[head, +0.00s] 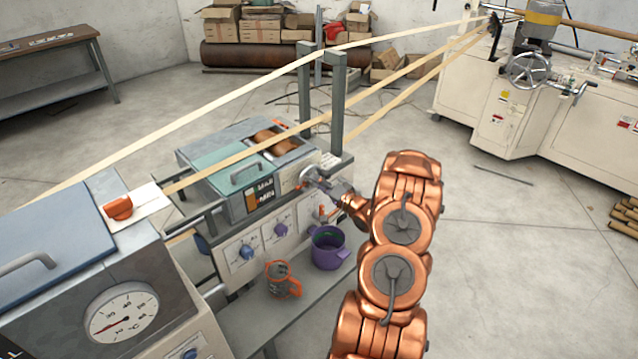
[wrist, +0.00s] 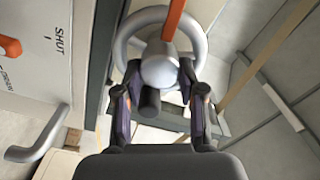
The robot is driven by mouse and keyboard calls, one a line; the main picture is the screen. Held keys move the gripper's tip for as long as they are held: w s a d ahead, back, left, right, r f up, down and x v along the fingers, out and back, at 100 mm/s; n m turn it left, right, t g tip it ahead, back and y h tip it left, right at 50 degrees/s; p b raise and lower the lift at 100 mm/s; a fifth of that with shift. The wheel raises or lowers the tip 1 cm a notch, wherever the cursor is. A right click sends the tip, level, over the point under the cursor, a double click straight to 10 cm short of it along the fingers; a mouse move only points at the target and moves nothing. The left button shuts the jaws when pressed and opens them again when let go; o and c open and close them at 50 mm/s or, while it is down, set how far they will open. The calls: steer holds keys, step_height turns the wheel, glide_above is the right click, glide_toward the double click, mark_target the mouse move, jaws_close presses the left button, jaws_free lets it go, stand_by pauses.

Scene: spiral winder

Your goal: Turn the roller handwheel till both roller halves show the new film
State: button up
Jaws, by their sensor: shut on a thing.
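The roller handwheel (head: 308,174) is a small grey wheel on the right end of the glue unit. In the wrist view the handwheel (wrist: 128,47) shows a pale grey rim, a round hub and an orange bar running up from the hub. My gripper (wrist: 160,76) has its fingers on both sides of the hub and is shut on the handwheel; it also shows in the head view (head: 328,187). A dark stub stands between the fingers. The brown roller (head: 275,140) shows in two parts in the unit's open bay; I cannot tell its film state.
A teal lid (head: 225,165) with a handle covers the unit's left part. A purple pot (head: 328,250) and a grey-orange jug (head: 282,280) stand on the shelf below. Paper strips (head: 240,158) run overhead past grey posts (head: 338,95). Open floor lies to the right.

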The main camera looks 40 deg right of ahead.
steer(key=o, duration=1.1)
steer(key=shift+o, duration=0.2)
steer(key=shift+s, duration=0.1)
steer(key=s, duration=1.1)
steer(key=shift+s+a, duration=0.15)
steer(key=shift+s, duration=0.25)
